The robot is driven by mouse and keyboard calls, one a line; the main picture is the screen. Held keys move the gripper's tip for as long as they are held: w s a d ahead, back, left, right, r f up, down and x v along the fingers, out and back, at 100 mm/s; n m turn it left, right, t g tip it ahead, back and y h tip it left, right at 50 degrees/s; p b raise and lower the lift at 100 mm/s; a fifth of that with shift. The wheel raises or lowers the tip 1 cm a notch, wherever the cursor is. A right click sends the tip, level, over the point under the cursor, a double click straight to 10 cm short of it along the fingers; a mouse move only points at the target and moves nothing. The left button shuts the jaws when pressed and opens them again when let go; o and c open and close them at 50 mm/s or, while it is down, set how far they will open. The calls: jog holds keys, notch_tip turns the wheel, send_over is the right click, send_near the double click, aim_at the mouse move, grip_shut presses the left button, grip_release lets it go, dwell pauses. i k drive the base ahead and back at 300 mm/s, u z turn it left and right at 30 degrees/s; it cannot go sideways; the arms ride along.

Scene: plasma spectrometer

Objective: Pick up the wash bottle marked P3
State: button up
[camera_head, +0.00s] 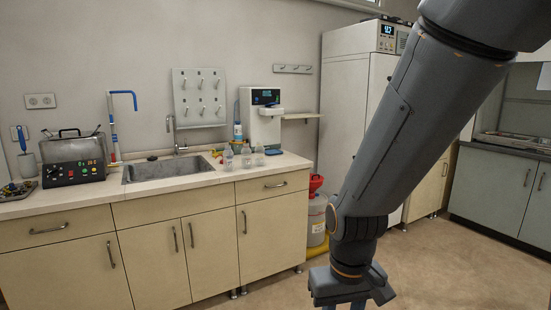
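Several small clear bottles stand upright on the counter, right of the sink: one at the left (228,157), one in the middle (246,155) and one at the right (259,154). Their markings are too small to read, so I cannot tell which is P3. My gripper (345,304) hangs low at the bottom edge of the head view, in front of the floor, well to the right of and nearer than the bottles. Its fingertips are cut off by the frame edge, and nothing held shows.
The counter (60,206) carries a sink (165,170) with a tap, a black-fronted bath (72,160) and a white dispenser (264,118) behind the bottles. A red-topped container (316,215) stands on the floor beside the cabinet. Open floor lies in front.

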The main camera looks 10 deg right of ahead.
aim_at(259, 150)
jog(key=z, duration=0.7)
jog(key=i, duration=2.4)
jog(key=u, duration=0.95)
jog(key=i, duration=0.9)
jog(key=u, duration=0.8)
